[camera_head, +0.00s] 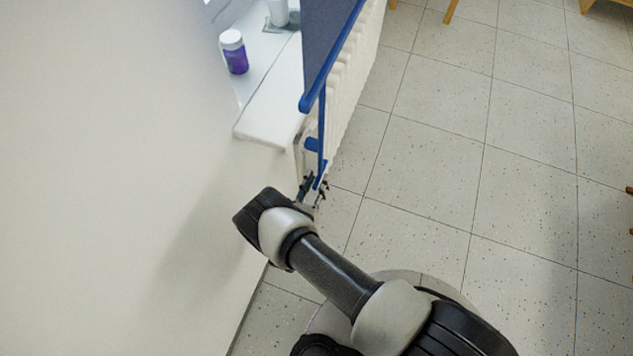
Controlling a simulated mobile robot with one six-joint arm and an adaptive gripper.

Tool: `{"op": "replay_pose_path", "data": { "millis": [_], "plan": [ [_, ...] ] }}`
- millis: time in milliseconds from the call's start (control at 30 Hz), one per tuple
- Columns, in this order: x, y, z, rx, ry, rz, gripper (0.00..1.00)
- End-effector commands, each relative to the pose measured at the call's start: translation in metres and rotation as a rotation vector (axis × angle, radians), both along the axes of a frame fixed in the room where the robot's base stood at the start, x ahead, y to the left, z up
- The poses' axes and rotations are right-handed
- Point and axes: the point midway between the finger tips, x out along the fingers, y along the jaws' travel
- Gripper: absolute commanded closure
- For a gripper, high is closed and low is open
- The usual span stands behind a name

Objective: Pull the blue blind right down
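The blue blind (325,27) hangs at the top middle, in front of the sill and radiator. Its brighter blue bottom bar (331,63) runs along the lower edge. A narrow blue strip (322,130) shows below the near end of the bar, with a short blue piece (312,145) sticking out to its left. My gripper (314,188) is at the lower end of this strip, with dark finger parts on both sides of it. The fingertips are small and partly hidden, so I cannot tell whether they are closed on the strip.
A white wall (110,170) fills the left, close to my arm. A white radiator (352,70) stands behind the blind. A purple jar with a white lid (234,52) and a white cup (278,12) stand on the sill (272,118). The tiled floor (440,130) to the right is mostly clear.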

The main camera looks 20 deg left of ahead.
Motion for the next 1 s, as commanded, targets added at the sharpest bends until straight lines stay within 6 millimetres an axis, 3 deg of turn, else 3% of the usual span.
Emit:
{"op": "replay_pose_path", "data": {
  "millis": [533,1000],
  "plan": [
    [-0.0003,0.001,0.0,0.001,0.0,0.002,1.0],
    [-0.0003,0.0024,-0.0007,0.0,0.001,0.005,1.0]
  ]
}}
